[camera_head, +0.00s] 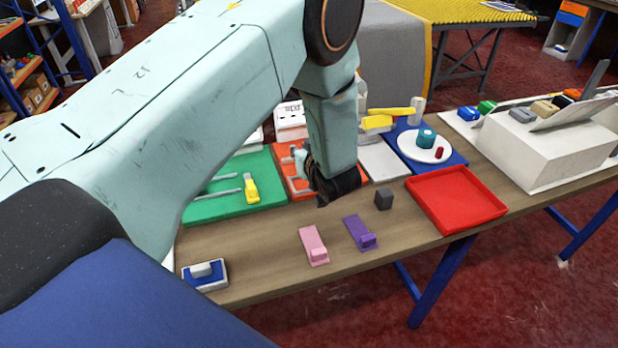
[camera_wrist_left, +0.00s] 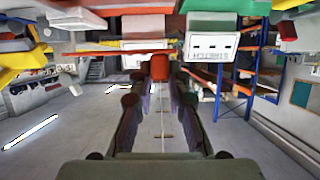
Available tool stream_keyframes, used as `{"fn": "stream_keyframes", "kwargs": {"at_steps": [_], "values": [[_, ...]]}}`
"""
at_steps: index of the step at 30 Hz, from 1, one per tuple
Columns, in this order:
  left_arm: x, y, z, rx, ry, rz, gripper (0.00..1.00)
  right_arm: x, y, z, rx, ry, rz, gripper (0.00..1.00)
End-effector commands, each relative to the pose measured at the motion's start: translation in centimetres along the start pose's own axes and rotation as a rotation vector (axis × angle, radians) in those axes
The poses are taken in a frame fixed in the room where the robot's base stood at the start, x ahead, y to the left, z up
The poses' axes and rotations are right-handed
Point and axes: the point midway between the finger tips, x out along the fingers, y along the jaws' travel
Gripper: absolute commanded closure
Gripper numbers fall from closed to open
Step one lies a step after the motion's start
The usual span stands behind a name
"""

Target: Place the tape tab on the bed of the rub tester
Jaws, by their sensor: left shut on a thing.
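My left gripper (camera_head: 335,187) hangs dark over the workbench, in front of the orange-red board. In the left wrist view its two fingers (camera_wrist_left: 160,82) close on a small red piece (camera_wrist_left: 160,66), which looks like the tape tab. In the head view the gripper and arm hide this piece. The rub tester is not clearly identifiable. A yellow arm (camera_head: 390,112) with a pale cylinder stands above a light grey plate (camera_head: 384,161), right of my gripper, and may be part of it. My right gripper is not in view.
On the bench (camera_head: 290,275) lie a pink block (camera_head: 312,243), a purple block (camera_head: 358,233), a dark grey cube (camera_head: 384,199) and a red tray (camera_head: 455,199). A green board (camera_head: 225,203) lies left. A white plate (camera_head: 408,152) on a blue mat holds a teal piece. The front edge has bare wood.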

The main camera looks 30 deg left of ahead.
Motion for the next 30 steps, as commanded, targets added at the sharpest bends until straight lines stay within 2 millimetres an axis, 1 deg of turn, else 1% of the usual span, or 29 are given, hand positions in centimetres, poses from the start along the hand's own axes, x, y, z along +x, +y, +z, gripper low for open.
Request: {"fn": "stream_keyframes", "kwargs": {"at_steps": [1,4,6,11,15,18,30], "values": [[0.3,-0.1,1.3,0.004,-0.003,-0.001,1.00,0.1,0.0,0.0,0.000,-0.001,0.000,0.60],[0.9,-0.1,2.9,0.003,-0.002,-0.001,1.00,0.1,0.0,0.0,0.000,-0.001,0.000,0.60],[1.2,-0.1,3.7,0.003,-0.002,-0.001,1.00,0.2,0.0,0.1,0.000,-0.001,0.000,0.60],[1.7,0.0,4.9,0.002,-0.002,0.000,1.00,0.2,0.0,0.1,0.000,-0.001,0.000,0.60],[2.6,-0.1,6.8,0.002,-0.002,0.000,1.00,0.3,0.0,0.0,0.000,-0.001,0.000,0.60],[3.1,0.0,7.8,0.001,0.000,0.000,1.00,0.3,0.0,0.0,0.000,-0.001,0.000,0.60],[3.6,0.0,8.2,0.001,0.000,0.001,1.00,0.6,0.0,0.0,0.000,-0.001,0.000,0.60]]}}
